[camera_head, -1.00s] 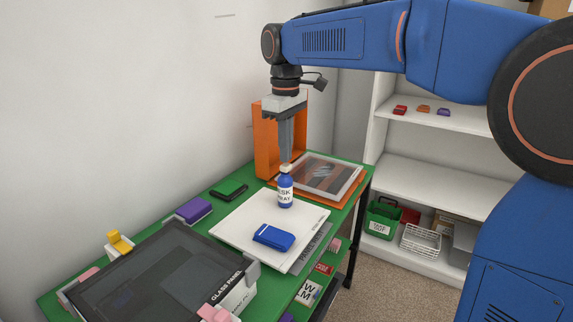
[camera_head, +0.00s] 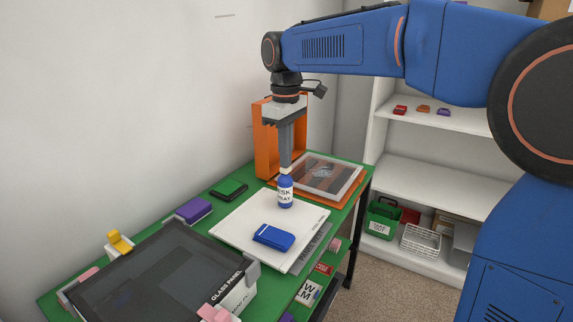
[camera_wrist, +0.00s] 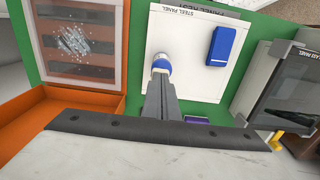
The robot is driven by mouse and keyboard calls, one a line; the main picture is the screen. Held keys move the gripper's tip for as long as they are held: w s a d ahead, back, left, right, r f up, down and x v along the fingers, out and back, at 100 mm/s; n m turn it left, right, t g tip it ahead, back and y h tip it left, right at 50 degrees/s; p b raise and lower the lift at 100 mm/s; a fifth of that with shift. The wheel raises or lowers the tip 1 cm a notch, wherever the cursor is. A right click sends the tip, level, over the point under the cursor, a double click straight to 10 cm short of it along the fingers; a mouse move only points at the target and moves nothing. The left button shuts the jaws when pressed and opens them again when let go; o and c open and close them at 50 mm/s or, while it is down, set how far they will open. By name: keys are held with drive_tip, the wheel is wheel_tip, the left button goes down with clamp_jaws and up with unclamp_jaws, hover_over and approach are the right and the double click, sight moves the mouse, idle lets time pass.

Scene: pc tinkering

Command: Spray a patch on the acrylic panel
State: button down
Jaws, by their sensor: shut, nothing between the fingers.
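The clear acrylic panel (camera_head: 345,181) lies in a grey frame beyond the bottle, beside an orange upright piece. A whitish speckled patch (camera_wrist: 75,43) shows on that panel in the wrist view.
A blue block (camera_head: 273,237) lies on the steel panel. White shelves (camera_head: 430,170) stand to the right.

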drive_tip(key=shift+r, duration=1.2)
drive_tip(key=shift+f, duration=1.15)
idle(0.8)
drive_tip(key=shift+r, duration=1.15)
drive_tip(key=shift+r, duration=0.1)
drive_tip(key=shift+r, duration=2.45)
